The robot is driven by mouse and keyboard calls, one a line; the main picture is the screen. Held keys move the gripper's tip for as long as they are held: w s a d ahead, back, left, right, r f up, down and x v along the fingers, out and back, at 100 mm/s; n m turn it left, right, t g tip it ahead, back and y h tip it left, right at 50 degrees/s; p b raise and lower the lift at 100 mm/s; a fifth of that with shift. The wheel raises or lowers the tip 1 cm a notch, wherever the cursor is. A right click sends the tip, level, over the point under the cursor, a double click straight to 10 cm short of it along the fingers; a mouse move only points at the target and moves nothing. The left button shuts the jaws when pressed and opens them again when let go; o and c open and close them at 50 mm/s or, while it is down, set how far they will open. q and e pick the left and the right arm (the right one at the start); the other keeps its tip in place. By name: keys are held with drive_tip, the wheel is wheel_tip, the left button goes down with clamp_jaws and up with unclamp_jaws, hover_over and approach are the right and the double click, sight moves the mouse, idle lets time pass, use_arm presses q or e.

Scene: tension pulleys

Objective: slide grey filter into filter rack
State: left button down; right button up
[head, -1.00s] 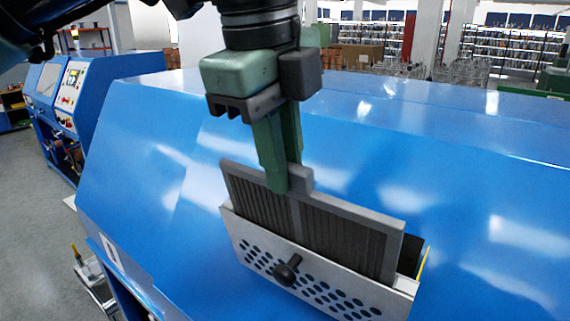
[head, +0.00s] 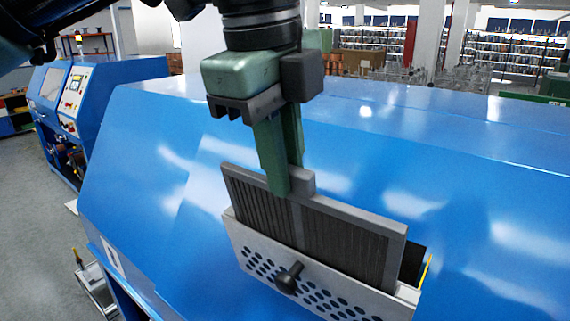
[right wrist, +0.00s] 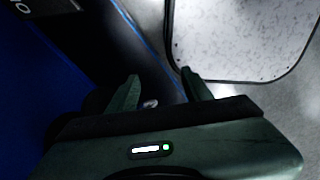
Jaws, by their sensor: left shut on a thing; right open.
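The grey filter (head: 345,241) is a framed, ribbed panel standing in the filter rack (head: 262,262), a pale box with a perforated front and a black knob. The filter's lower part is hidden behind the rack's front wall, and its upper part sticks out above. My left gripper (head: 284,180) comes down from above and is shut on the block at the filter's top edge. My right gripper (right wrist: 160,92) shows in the right wrist view, open, with nothing between its fingers.
The rack is on the sloped face of a large blue machine (head: 160,150). A dark opening (head: 412,265) shows at the rack's right end, beside a yellow strip. Another blue machine (head: 75,95) stands at the left, with grey floor between. Shelves stand far behind.

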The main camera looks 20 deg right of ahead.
use_arm(q)
drive_tip(key=shift+s+a+r+p, duration=0.2)
drive_tip(key=shift+r+p, duration=0.25)
drive_tip(key=shift+r, duration=0.4)
drive_tip(key=shift+s+a+r+p, duration=0.15)
drive_tip(key=shift+r+p, duration=0.3)
drive_tip(key=shift+r, duration=0.4)
drive_tip(key=shift+w, duration=0.1)
drive_tip(key=shift+s+a+r+p, duration=0.1)
drive_tip(key=shift+a+r+p, duration=0.05)
drive_tip(key=shift+r+p, duration=0.55)
drive_tip(key=shift+s+a+r+p, duration=0.1)
drive_tip(key=shift+r+p, duration=0.25)
drive_tip(key=shift+r, duration=0.65)
drive_tip(key=r+p, duration=0.1)
drive_tip(key=r, duration=0.1)
drive_tip(key=r+p, duration=0.1)
drive_tip(key=shift+s+a+r+p, duration=0.3)
drive_tip(key=shift+a+r, duration=0.05)
drive_tip(key=shift+r, duration=0.05)
drive_tip(key=shift+f, duration=0.15)
